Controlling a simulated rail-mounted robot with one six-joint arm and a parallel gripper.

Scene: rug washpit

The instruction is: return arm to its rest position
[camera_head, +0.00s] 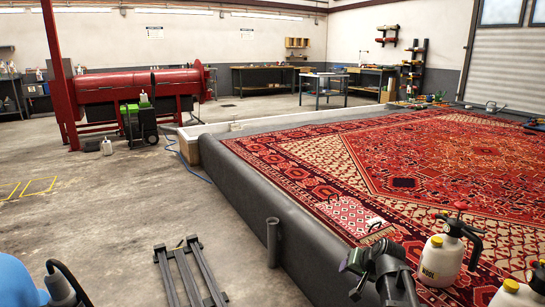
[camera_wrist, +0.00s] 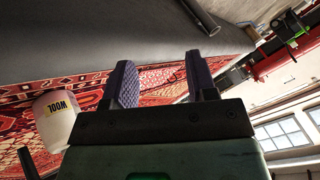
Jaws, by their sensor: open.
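My gripper (camera_head: 362,262) shows at the bottom of the head view, right of centre, on my dark arm in front of the washpit's near edge. In the wrist view its two ribbed purple-grey fingers (camera_wrist: 161,78) stand apart with nothing between them. The rest of my arm is mostly out of view, so its full pose cannot be told.
A red patterned rug (camera_head: 420,165) lies in the grey-walled washpit (camera_head: 255,195). White sprayer bottles (camera_head: 441,262) stand close right of my gripper; one labelled WOOL (camera_wrist: 58,120) shows in the wrist view. A grey upright pipe (camera_head: 272,242) is left. Open floor (camera_head: 110,215) lies farther left.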

